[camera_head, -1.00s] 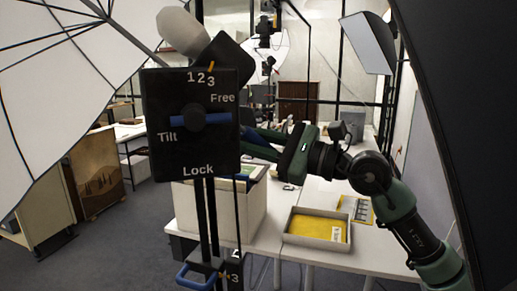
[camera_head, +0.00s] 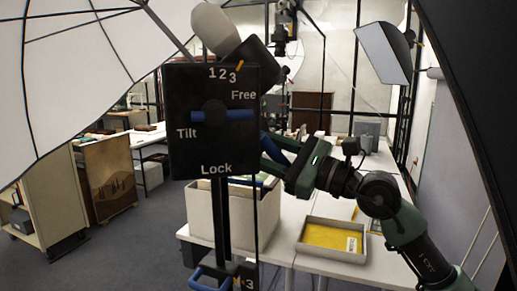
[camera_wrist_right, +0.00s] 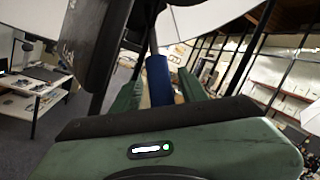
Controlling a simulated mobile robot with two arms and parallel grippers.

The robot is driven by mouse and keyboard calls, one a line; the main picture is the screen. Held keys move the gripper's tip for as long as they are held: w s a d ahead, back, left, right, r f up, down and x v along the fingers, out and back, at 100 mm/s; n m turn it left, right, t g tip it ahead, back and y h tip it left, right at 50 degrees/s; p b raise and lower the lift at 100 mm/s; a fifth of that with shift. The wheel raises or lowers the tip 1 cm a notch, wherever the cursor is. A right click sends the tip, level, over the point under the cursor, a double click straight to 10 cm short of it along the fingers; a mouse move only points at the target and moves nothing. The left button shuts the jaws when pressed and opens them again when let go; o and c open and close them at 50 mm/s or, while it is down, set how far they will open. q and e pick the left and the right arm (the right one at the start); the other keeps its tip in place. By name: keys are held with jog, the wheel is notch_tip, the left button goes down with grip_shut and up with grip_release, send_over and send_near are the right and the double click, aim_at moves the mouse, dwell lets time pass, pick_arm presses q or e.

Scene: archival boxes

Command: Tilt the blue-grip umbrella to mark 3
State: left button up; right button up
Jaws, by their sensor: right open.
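A black tilt panel (camera_head: 190,150) stands close in front in the head view, marked 1 2 3, Free, Tilt and Lock. Its blue lever (camera_head: 236,115) lies level, one end towards Tilt. An orange pointer (camera_head: 239,66) sits by the 3. The white umbrella (camera_head: 75,80) spreads at the upper left. In the right wrist view, the blue grip (camera_wrist_right: 158,78) on a thin rod lies between the fingers of my right gripper (camera_wrist_right: 158,93), which is open around it. Contact cannot be told. In the head view the panel partly hides the fingers. My left gripper is not in view.
Behind the panel, a white table (camera_head: 290,245) holds a pale archival box (camera_head: 232,213) and a grey tray (camera_head: 355,252) with a yellow folder. A second blue handle (camera_head: 207,278) shows at the bottom. A black umbrella edge (camera_head: 470,70) closes off the upper right.

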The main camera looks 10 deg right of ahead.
aim_at(281, 157)
jog(key=b+v, duration=0.1)
jog(key=v, duration=0.2)
jog(key=b+v, duration=0.2)
jog(key=v, duration=0.1)
jog(key=shift+d+f, duration=0.1)
jog(key=shift+f, duration=0.2)
jog(key=shift+s+d, duration=0.25)
jog(key=shift+s, duration=0.1)
jog(key=shift+r, duration=0.1)
